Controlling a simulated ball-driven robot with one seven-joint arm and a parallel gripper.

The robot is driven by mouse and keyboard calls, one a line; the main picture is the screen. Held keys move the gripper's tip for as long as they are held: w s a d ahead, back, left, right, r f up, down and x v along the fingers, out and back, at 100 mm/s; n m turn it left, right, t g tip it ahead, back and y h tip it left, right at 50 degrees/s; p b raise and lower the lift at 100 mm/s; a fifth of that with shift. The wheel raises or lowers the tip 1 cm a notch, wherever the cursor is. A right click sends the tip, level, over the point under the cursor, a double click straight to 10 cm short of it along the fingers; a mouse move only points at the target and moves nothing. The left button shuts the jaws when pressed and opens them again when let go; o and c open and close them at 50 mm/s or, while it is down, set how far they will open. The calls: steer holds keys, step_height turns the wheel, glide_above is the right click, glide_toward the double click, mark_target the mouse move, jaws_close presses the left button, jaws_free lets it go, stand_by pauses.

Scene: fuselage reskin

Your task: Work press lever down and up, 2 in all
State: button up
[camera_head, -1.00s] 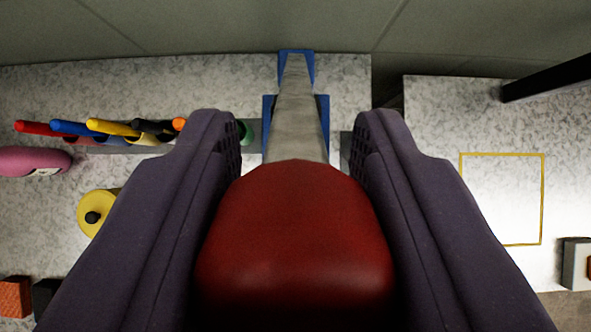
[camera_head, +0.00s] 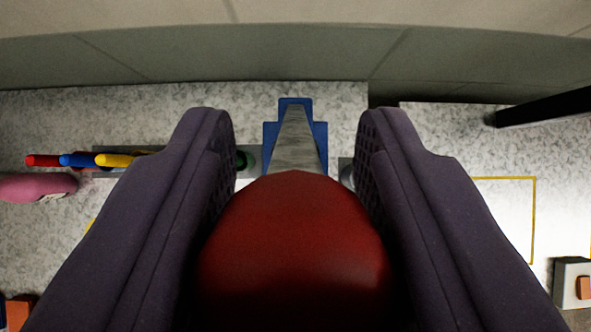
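The press lever shows in the head camera view as a grey bar (camera_head: 296,142) with a big red knob (camera_head: 295,250) at its near end. The bar runs away from me to a blue press frame (camera_head: 296,103) on the bench. My gripper (camera_head: 296,150) has its two dark purple fingers on the left and right of the red knob. The knob fills the gap between them and appears held. The near bottom of the knob is dark, and the press base is hidden behind the lever and knob.
At right are a yellow-outlined square (camera_head: 533,220), a black bar (camera_head: 545,107) and a grey box with an orange button (camera_head: 572,284). A wall (camera_head: 200,55) stands behind the bench.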

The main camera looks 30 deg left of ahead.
steer(key=shift+o, duration=1.4)
steer(key=b+v, duration=0.1)
steer(key=v, duration=0.6)
steer(key=shift+s+r+b, duration=0.2)
steer(key=shift+b, duration=0.1)
steer(key=shift+d, duration=0.1)
steer(key=s+d+r+m+t+h+b, duration=0.25)
steer(key=s+d+r+b, duration=0.2)
steer(key=d+b, duration=0.7)
steer(key=s+d+r+m+t+h+b, duration=0.15)
steer(key=s+d+r+t+b, duration=0.4)
steer(key=b, duration=0.95)
steer(key=s+d+r+m+t+b, duration=0.1)
steer(key=s+d+m+b, duration=0.1)
steer(key=s+d+b, duration=0.6)
steer(key=s+d, duration=0.2)
steer(key=s, duration=0.1)
steer(key=shift+s+d+m, duration=0.3)
steer(key=shift+s+m, duration=0.1)
